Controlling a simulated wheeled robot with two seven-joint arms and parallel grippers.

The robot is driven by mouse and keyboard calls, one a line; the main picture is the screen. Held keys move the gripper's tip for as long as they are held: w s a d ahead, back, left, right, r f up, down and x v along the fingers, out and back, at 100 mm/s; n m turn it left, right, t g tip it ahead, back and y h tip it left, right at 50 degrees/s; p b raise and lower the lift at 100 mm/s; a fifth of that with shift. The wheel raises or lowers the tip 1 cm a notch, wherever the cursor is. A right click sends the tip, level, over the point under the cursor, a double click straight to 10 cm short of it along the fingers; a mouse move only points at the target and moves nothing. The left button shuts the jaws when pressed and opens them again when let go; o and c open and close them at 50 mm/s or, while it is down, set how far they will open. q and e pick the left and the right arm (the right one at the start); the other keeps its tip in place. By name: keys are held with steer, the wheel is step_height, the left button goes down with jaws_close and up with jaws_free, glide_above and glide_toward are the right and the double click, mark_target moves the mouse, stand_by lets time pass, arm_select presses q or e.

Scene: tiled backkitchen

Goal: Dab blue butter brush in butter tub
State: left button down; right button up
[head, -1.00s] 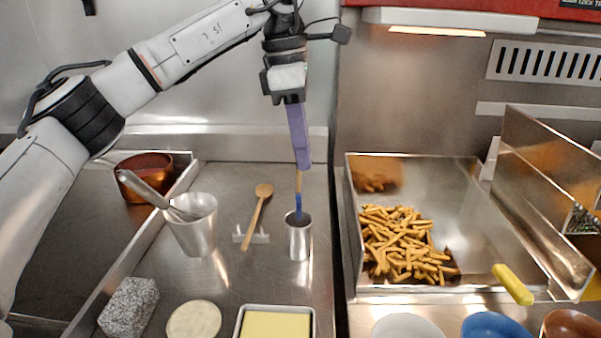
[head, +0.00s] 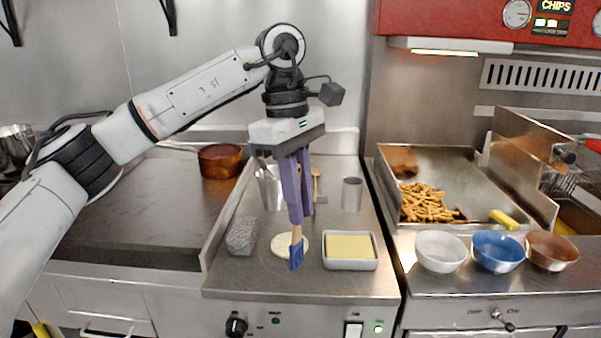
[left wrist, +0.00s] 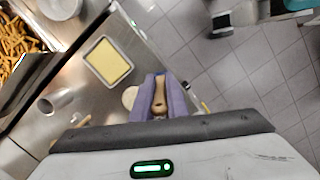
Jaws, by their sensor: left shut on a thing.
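My left gripper (head: 300,218) is shut on the wooden handle of the blue butter brush (head: 296,256). The brush hangs bristles down, in front of the round pale patty in the head view. The butter tub (head: 350,266), a light rectangular tub filled with yellow butter (head: 349,246), stands on the steel counter to the right of the brush. In the left wrist view the tub (left wrist: 108,62) lies up and left of my fingers (left wrist: 160,98), which hold the brush handle (left wrist: 160,100). The bristles are hidden there. My right gripper is not in view.
A round pale patty (head: 282,244), a grey speckled block (head: 241,235) and an empty metal cup (head: 352,193) are on the counter. White (head: 441,250), blue (head: 497,251) and copper (head: 552,250) bowls stand farther right. A chip tray (head: 470,190) lies behind them.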

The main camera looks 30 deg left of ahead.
mark_target(297, 248)
arm_select(q)
steer(key=s+f+m, duration=0.1)
steer(key=f+m, duration=0.1)
steer(key=s+d+f+m, duration=0.1)
steer(key=s+m, duration=0.1)
steer(key=m, duration=0.1)
steer(key=s+d+f+m+g, duration=0.1)
steer(key=f+m, duration=0.1)
steer(key=shift+s+f+m, duration=0.15)
steer(key=shift+f+m, duration=0.15)
steer(key=shift+f, duration=0.05)
steer(key=s+d+f+m+y, duration=0.1)
steer(key=s+d+f+m, duration=0.1)
steer(key=s+f+m, duration=0.4)
steer(key=m, duration=0.3)
steer(key=shift+s+m+y, duration=0.15)
steer(key=shift+m+y, duration=0.15)
